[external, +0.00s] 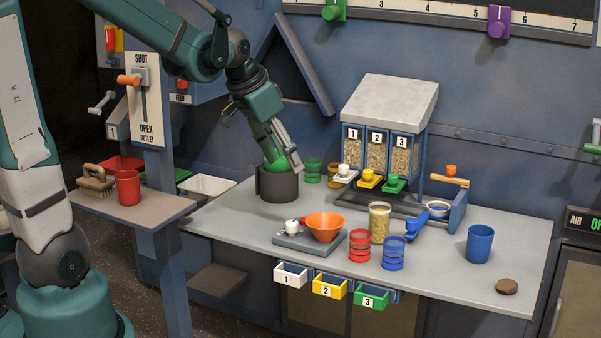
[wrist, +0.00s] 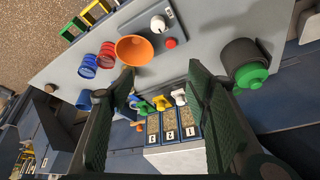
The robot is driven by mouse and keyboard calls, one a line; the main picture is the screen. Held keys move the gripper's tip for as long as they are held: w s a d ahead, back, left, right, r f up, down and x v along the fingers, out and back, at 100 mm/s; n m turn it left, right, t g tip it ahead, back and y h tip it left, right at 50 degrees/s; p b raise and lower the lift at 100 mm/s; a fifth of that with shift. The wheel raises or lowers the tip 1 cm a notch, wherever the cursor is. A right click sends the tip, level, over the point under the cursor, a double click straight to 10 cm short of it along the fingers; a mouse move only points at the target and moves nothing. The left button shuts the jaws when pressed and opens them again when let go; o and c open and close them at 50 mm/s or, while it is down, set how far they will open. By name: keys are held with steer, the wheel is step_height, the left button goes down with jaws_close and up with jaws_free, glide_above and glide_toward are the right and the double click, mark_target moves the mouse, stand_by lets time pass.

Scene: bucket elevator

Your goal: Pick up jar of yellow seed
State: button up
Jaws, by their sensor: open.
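The jar of yellow seed (external: 380,222) is a clear upright jar full of yellowish grain. It stands on the grey bench in the external view, behind the red and blue stacked rings. I cannot make it out in the wrist view, where my left finger covers part of the bench. My gripper (external: 290,160) is beside and above the dark pot at the back left of the bench, well left of the jar and apart from it. In the wrist view my gripper (wrist: 160,72) has its fingers wide apart with nothing between them.
An orange funnel (external: 325,227) on a scale, red rings (external: 359,246) and blue rings (external: 393,253) surround the jar. A blue scoop (external: 420,226) lies to its right, near a blue cup (external: 480,244). The dark pot (external: 278,185) and seed dispenser (external: 377,150) stand behind.

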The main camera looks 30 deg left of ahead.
steer(key=w+d+f+m+g+p, duration=0.1)
steer(key=w+d+f+m+p, duration=0.25)
steer(key=w+d, duration=0.4)
steer(key=m+g+h+p, duration=0.1)
steer(key=m+h+p, duration=0.1)
glide_toward(379, 225)
steer(key=w+f, duration=0.2)
steer(key=w, duration=0.1)
steer(key=shift+w+d+f+m+g, duration=0.1)
steer(key=shift+w+f+m+g, duration=0.2)
steer(key=shift+f, duration=0.3)
steer(key=shift+f, duration=0.1)
steer(key=shift+w+d+f+y+b, duration=0.1)
steer(key=shift+d+f+y+b, duration=0.1)
steer(key=shift+f, duration=0.35)
steer(key=shift+w+d+f+y+b, duration=0.1)
steer(key=shift+w+d+f, duration=0.1)
steer(key=shift+f, duration=0.35)
steer(key=shift+f, duration=0.1)
steer(key=shift+b+x, duration=0.6)
steer(key=shift+x, duration=1.9)
steer(key=shift+s+d, duration=0.1)
steer(key=shift+s, duration=0.05)
